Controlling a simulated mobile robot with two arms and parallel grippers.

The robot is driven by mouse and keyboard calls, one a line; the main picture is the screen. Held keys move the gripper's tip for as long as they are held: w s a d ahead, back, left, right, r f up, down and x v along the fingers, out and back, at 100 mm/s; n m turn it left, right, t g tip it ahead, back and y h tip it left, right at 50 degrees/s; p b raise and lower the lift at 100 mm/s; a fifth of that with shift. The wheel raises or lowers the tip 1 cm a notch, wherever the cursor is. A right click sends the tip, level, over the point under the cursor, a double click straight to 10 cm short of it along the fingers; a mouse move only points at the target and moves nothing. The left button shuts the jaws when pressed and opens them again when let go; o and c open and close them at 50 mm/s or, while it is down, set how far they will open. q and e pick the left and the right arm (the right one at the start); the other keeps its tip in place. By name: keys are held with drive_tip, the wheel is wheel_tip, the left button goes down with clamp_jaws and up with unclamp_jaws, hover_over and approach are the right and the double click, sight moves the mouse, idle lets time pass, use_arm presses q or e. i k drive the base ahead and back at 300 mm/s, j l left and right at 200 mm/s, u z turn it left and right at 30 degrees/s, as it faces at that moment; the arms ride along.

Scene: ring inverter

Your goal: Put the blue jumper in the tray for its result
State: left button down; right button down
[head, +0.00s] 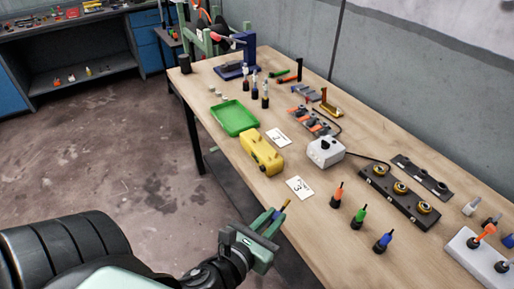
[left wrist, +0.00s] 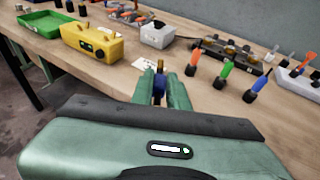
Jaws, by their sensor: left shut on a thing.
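My left gripper (head: 270,222) is shut on a small blue piece with a brass-coloured tip (head: 287,204), which looks like the blue jumper. It is held in the air off the near edge of the workbench. In the left wrist view the blue jumper (left wrist: 158,90) shows between the green fingers (left wrist: 160,86), partly hidden by them. A green tray (head: 235,118) lies on the bench, farther away and to the left of the gripper. It also shows at the upper left of the left wrist view (left wrist: 42,27). My right gripper is not in view.
A yellow box (head: 262,150) stands between the gripper and the green tray, with white cards (head: 299,188) beside it. A white box (head: 325,152) has a black cable. Orange, green and blue-handled tools (head: 383,242) stand upright on the right. Bare bench (head: 315,225) lies beside the gripper.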

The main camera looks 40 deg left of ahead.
sight(227, 121)
drive_tip(key=j+z, duration=0.45)
drive_tip(key=z, duration=0.3)
drive_tip(key=j+z, duration=0.2)
drive_tip(key=z, duration=0.15)
drive_tip(key=k+j+z, duration=0.1)
drive_tip(key=j+z, duration=0.3)
drive_tip(key=k+j+z, duration=0.15)
drive_tip(key=z, duration=0.3)
drive_tip(key=k+j+z, duration=0.15)
drive_tip(key=z, duration=0.25)
drive_tip(key=k+j+z, duration=0.2)
drive_tip(key=z, duration=0.2)
drive_tip(key=k+j+z, duration=0.1)
drive_tip(key=k+z, duration=0.15)
drive_tip(key=z, duration=0.2)
drive_tip(key=k+j+z, duration=0.15)
drive_tip(key=k, duration=0.4)
drive_tip(key=k+j+z, duration=0.2)
drive_tip(key=k, duration=0.3)
drive_tip(key=l, duration=0.1)
